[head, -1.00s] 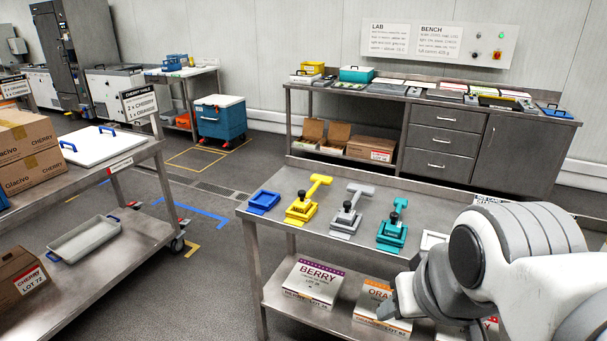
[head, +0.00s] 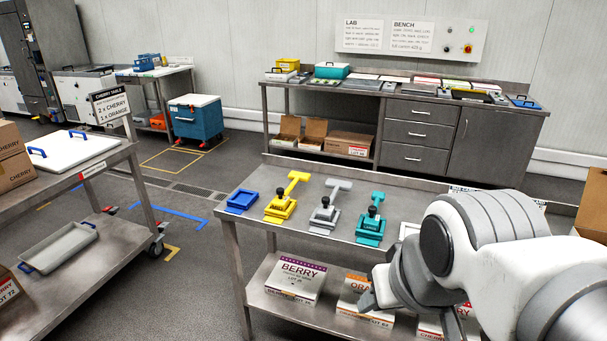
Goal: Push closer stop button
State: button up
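A red round button on a yellow backing (head: 468,49) is on the white wall panel above the back bench. It looks like a stop button, but its label is too small to read. Small green and dark controls (head: 447,47) sit beside it. My gripper (head: 410,308) is low at the right, in front of the near steel table's lower shelf, far from the panel. A grey finger-like part shows at its left side. I see no contact with any button.
The near steel table (head: 257,179) holds yellow, grey and teal tools and a blue tray. Boxes (head: 297,279) stand on its lower shelf. The back bench (head: 385,88) lies beyond it, below the panel. A cart (head: 104,159) stands left; floor between is open.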

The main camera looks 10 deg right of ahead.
grip_shut()
dwell(1.5)
